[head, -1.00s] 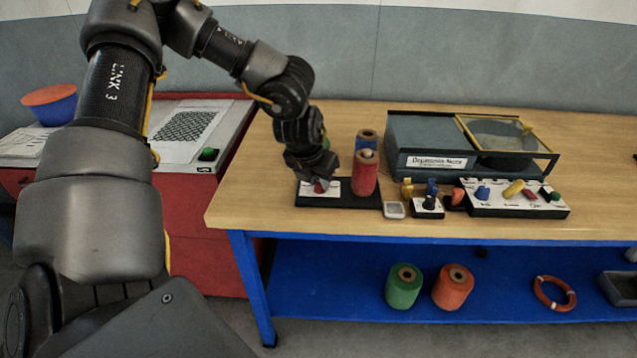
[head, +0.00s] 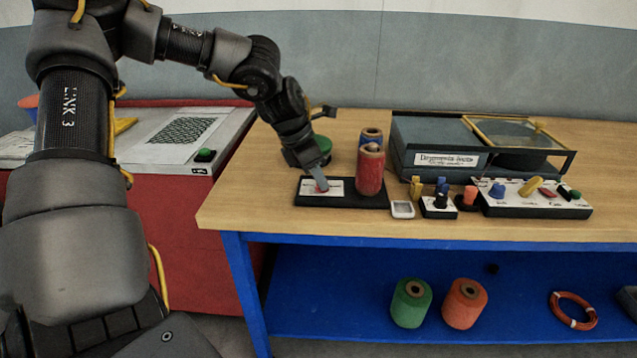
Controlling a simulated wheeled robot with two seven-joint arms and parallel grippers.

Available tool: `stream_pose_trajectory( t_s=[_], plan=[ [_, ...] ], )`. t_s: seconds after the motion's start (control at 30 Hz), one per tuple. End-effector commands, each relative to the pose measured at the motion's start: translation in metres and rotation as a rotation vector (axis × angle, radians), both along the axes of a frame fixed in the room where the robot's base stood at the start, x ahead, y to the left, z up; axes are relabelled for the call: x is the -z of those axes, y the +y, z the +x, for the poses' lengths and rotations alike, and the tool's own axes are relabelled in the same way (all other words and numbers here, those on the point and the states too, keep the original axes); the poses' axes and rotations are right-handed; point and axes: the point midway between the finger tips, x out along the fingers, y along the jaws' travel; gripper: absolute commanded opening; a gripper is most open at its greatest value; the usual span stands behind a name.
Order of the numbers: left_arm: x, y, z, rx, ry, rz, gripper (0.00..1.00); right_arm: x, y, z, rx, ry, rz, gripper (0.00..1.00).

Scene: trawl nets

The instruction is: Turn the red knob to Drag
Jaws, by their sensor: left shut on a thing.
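The red knob (head: 321,188) sits on a white label plate on a black base (head: 345,201) near the front left of the wooden table. My left gripper (head: 321,184) reaches down onto the knob from above and is shut on it. The fingers hide most of the knob, so its pointing direction and the label's words cannot be read. A red spool (head: 369,170) stands upright on the right part of the same base. My right gripper is not in view.
A blue spool (head: 371,136) and a green spool (head: 322,144) stand behind. The table's front edge is clear.

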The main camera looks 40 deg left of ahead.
Motion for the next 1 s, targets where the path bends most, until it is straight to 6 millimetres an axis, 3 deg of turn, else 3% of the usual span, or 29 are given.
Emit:
stream_pose_trajectory(
  t_s=[0.4, 1.0],
  plan=[
    [0.000, 0.002, 0.002, 0.214, -0.001, 0.002, 0.00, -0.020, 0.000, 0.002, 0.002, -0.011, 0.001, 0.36],
    [-0.001, 0.002, 0.002, 0.253, -0.001, 0.002, 0.00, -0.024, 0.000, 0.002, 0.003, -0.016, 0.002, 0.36]
  ],
)
